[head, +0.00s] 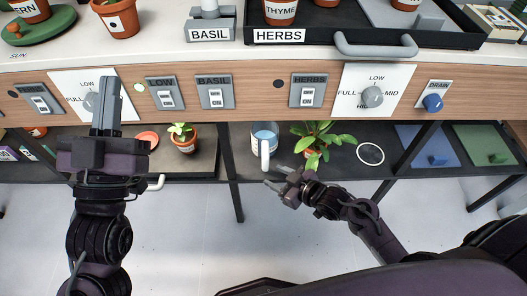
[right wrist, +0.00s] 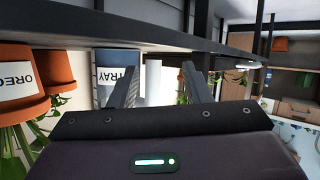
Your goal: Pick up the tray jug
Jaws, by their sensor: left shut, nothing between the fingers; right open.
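The tray jug (head: 265,132) is clear with blue contents and a white handle, and stands on the dark lower shelf. Its handle points towards me. In the right wrist view its TRAY label (right wrist: 118,76) shows upside down, partly behind a finger. My right gripper (head: 275,177) is open and empty, just in front of the handle. In the wrist view the white handle (right wrist: 153,83) shows between the two fingers (right wrist: 163,88); I cannot tell if it lies within their reach. My left gripper (head: 107,86) is shut and empty, raised before the counter front at the left.
A leafy potted plant (head: 316,145) stands right beside the jug, and a smaller one (head: 183,137) to the left. A dark table leg (head: 229,175) is left of the jug. The counter (head: 240,62) with its switches overhangs the shelf. A pot labelled OREG (right wrist: 18,85) shows in the wrist view.

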